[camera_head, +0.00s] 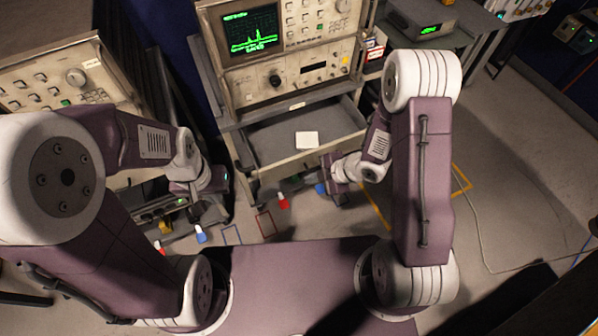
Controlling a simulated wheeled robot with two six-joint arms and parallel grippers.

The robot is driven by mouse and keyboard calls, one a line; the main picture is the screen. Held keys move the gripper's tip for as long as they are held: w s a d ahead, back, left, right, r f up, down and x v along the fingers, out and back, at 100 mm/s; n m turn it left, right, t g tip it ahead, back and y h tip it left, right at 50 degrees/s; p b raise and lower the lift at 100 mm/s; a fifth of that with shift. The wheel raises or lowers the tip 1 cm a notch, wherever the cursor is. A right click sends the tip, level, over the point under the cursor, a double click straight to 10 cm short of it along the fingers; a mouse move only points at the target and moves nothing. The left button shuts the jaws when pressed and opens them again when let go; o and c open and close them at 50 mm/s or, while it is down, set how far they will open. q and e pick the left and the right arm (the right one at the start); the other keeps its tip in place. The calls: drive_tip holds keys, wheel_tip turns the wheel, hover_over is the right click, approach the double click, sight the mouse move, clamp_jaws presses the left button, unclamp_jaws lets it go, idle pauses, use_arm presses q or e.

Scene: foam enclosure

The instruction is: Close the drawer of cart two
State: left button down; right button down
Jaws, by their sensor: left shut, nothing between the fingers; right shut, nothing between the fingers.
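A grey cart (231,146) stands in the middle, with its drawer (262,143) pulled out toward me. I cannot read which cart number it carries. A white card (307,140) lies inside the drawer. My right gripper (333,188) is shut and empty, low by the right part of the drawer's front panel. I cannot tell whether it touches the panel. My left gripper (208,189) is shut and empty, left of the drawer. My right arm covers the cart's right side.
A spectrum analyzer (254,33) with a green trace sits on the cart. Another instrument panel (60,82) stands at the left. A grey table (464,37) with a small device is at the back right. Red and blue items (283,201) lie on the floor, which is open at the right.

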use_arm(q)
drive_tip(key=shift+a+r+p, duration=0.1)
drive_tip(key=shift+p, duration=0.2)
use_arm(e)
drive_tip(key=w+a+f, duration=0.2)
drive_tip(key=w, duration=0.1)
drive_tip(key=w+a+f, duration=0.1)
drive_tip(key=w, duration=0.1)
drive_tip(key=shift+a+f, duration=0.15)
drive_tip(key=shift+a, duration=0.25)
drive_tip(key=shift+w, duration=0.15)
